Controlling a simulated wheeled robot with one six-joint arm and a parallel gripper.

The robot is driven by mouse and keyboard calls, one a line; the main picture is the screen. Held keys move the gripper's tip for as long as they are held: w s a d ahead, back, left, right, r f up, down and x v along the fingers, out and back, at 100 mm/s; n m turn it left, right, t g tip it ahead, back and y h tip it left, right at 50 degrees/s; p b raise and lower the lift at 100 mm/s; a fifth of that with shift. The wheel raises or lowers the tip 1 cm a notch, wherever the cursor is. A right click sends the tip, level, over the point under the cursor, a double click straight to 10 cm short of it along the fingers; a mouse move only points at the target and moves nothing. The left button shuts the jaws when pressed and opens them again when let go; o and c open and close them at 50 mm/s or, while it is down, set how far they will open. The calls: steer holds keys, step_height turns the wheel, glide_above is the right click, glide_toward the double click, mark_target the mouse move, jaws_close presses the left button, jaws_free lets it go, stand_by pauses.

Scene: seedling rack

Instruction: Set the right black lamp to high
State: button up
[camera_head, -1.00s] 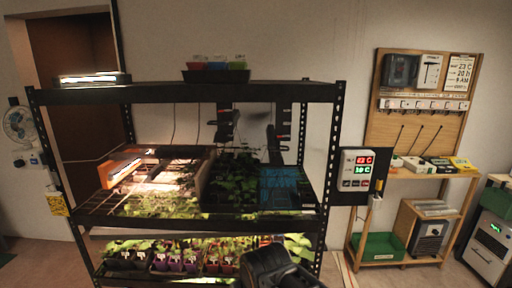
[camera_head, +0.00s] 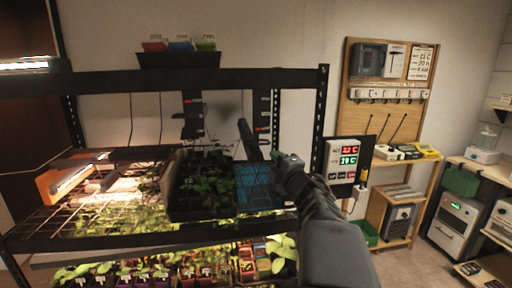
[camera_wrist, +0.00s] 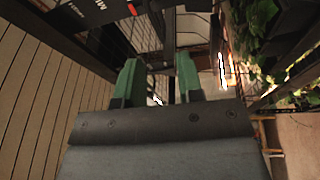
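Two black lamps hang at the back of the rack. The left one (camera_head: 193,112) and the right one (camera_head: 262,108) each show a small red mark. A dark tilted panel (camera_head: 247,138) hangs just in front of the right lamp. My gripper (camera_head: 283,160) is in front of the rack, to the lower right of the right lamp and apart from it. In the wrist view my gripper (camera_wrist: 157,80) has its two green fingers apart with nothing between them. A black housing (camera_wrist: 85,12) with white lettering and a red tab is at the top left there; its lettering is cut off.
The rack's right post (camera_head: 322,110) stands close to my arm, beside a control box (camera_head: 342,160) with red and green digits. Seedling trays (camera_head: 205,212) and a blue mesh tray (camera_head: 255,185) are on the shelf below. Leaves (camera_wrist: 262,20) hang at the right in the wrist view.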

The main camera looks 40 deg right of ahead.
mark_target(259, 144)
steer(key=w+d+r+n+y+p, duration=0.1)
steer(key=w+r+n+y+p, duration=0.1)
steer(key=w, duration=1)
steer(key=shift+w+d+r+n+t+p, duration=0.2)
steer(key=shift+w+d+n+t+p, duration=0.1)
steer(key=shift+n+p, duration=0.4)
steer(key=shift+s, duration=0.1)
jaws_close()
